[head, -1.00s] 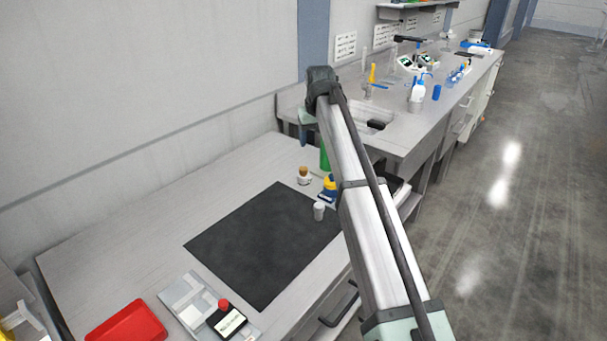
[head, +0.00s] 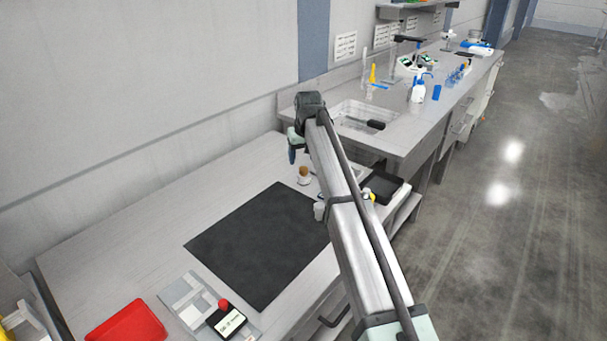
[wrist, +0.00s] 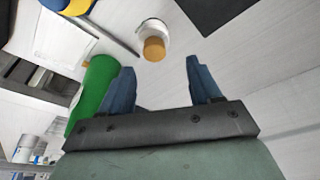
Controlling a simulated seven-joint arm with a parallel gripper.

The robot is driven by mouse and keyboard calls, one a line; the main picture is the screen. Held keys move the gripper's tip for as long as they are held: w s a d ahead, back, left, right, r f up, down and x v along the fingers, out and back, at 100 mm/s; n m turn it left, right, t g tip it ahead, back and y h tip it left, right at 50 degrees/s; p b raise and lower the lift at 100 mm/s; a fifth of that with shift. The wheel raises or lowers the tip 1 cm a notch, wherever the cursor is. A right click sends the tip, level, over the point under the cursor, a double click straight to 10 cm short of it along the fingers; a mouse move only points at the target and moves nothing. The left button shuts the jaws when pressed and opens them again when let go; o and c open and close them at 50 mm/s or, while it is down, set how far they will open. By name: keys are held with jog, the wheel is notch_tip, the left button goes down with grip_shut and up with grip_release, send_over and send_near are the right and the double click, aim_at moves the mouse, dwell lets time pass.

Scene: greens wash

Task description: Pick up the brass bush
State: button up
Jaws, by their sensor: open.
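I cannot clearly make out a brass bush. A small white pot with a tan-brown round top (head: 304,176) stands on the bench behind the black mat; it also shows in the wrist view (wrist: 153,44). I cannot tell whether that top is brass or a stopper. My gripper (head: 292,156) is above the back of the bench, beyond the pot. In the wrist view my gripper (wrist: 160,63) has two blue fingers spread apart with nothing between them. The pot lies beyond the fingertips, apart from them.
A green cylinder (wrist: 93,92) is beside the left finger. A black mat (head: 258,245) lies mid-bench, with a white cup (head: 319,211) at its right edge. A red tray (head: 127,322) and a device with a display (head: 227,320) are at the front. The mat is mostly clear.

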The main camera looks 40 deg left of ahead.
aim_at(304, 168)
jog(key=x, duration=0.5)
jog(key=shift+w+d, duration=0.2)
jog(key=shift+d, duration=0.1)
grip_shut()
dwell(0.3)
